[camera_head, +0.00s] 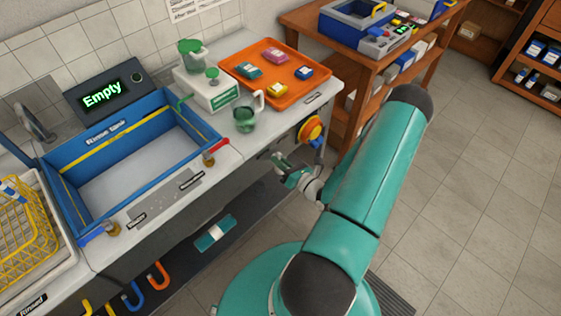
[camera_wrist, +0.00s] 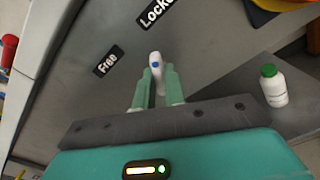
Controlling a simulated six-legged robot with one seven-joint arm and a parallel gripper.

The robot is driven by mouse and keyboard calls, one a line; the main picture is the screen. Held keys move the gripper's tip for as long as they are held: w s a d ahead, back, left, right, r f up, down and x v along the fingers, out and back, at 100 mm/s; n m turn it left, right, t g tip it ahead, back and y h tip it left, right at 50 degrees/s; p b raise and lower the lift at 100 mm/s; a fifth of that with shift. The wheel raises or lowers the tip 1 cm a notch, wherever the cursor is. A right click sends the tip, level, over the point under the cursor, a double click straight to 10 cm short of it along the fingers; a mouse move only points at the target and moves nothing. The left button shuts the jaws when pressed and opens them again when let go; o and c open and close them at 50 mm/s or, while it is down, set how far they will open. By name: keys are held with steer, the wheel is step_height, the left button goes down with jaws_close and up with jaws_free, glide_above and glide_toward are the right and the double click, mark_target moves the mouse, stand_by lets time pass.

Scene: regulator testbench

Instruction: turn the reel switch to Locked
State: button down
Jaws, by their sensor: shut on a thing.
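The reel switch (camera_wrist: 155,62) is a white lever with a blue dot, on the grey cabinet front in the wrist view. The Free label (camera_wrist: 107,61) lies to its left and the Locked label (camera_wrist: 156,12) above it, partly cut off by the picture edge. The lever's tip points up, between the two labels. My gripper (camera_wrist: 156,76) is shut on the lever, one green finger on each side. In the head view my gripper (camera_head: 281,164) is at the cabinet front below the counter, and the switch cannot be made out there.
An orange and yellow reel (camera_head: 311,129) hangs on the counter's end, close to my gripper. A white bottle with a green cap (camera_wrist: 273,86) stands to the right in the wrist view. The counter edge (camera_head: 290,107) overhangs my gripper. Open floor lies to the right.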

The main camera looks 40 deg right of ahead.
steer(key=shift+s+m, duration=0.1)
steer(key=shift+m, duration=1.5)
steer(key=c, duration=1.5)
jaws_free()
steer(key=shift+o, duration=0.2)
steer(key=s, duration=1.3)
steer(key=shift+s+d, duration=0.15)
steer(key=shift+s, duration=0.25)
